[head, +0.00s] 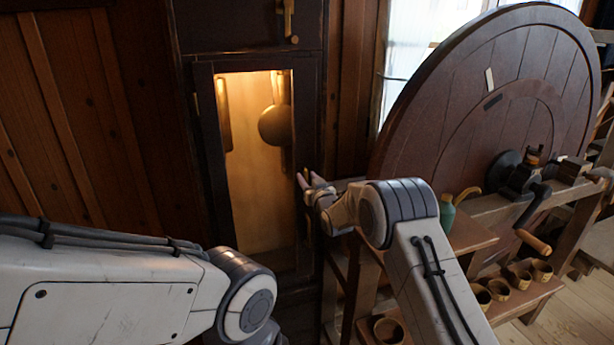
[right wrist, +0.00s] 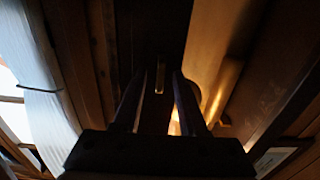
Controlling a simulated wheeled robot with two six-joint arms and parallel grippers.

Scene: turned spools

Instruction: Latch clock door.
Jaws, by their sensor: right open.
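The clock's tall dark case holds a narrow door (head: 308,120) with a glass pane. A warm lit inside shows through it, with a round pendulum bob (head: 276,126) and a hanging cylinder (head: 223,115). The door looks closed or nearly so; I cannot tell which. My right gripper (head: 309,181) is at the right edge of the door frame, open. In the right wrist view its two fingers (right wrist: 160,100) stand on either side of a small upright brass piece (right wrist: 160,77), apparently the latch; contact is not clear. My left arm enters at lower left; its gripper is out of view.
Above the door is a dark panel with a brass handle (head: 286,18) and small knob (head: 295,40). Wood panelling lies left.

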